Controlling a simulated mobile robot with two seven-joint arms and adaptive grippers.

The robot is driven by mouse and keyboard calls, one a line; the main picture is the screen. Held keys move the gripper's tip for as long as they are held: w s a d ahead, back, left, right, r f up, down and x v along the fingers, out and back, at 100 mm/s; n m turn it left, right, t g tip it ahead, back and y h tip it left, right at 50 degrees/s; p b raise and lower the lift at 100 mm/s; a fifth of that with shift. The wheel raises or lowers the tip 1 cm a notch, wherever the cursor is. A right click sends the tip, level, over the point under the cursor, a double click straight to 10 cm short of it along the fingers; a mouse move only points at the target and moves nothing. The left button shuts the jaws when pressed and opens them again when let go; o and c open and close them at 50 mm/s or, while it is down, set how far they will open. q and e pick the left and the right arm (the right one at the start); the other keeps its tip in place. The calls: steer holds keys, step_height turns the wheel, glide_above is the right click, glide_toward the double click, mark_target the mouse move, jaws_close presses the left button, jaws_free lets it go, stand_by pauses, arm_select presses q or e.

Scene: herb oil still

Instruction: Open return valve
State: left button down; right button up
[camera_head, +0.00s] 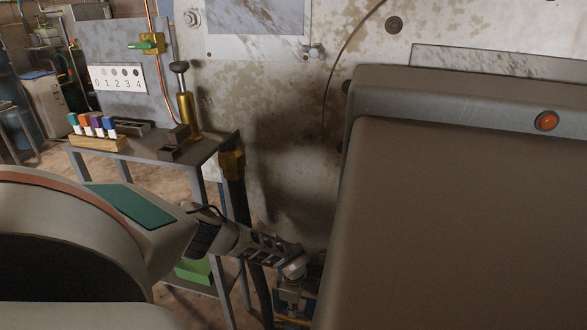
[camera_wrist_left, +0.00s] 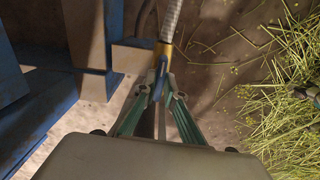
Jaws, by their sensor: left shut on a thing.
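The return valve seems to be the yellow brass fitting (camera_wrist_left: 163,50) in the left wrist view, with a blue lever (camera_wrist_left: 158,82) pointing down the picture. A ribbed grey hose (camera_wrist_left: 171,18) runs up from the fitting. My left gripper (camera_wrist_left: 160,92) is shut on the blue lever, with its green-edged fingers on either side of it. In the head view my left gripper (camera_head: 291,300) points down low beside the large brown box, and the valve cannot be made out there. My right gripper is in neither view.
A large brown box with an orange button (camera_head: 546,121) fills the right. A grey metal table (camera_head: 180,150) holds a rack of coloured vials (camera_head: 97,143) and a brass pump (camera_head: 186,105). Blue frame posts (camera_wrist_left: 88,35) stand left of my gripper; loose straw (camera_wrist_left: 285,95) lies right.

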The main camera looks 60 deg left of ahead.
arm_select(q)
steer(key=shift+s+f, duration=0.15)
steer(key=shift+s, duration=0.05)
steer(key=c, duration=2.1)
jaws_free()
steer(key=shift+c, duration=0.2)
steer(key=shift+w, duration=0.1)
step_height(320, 180, up, 12)
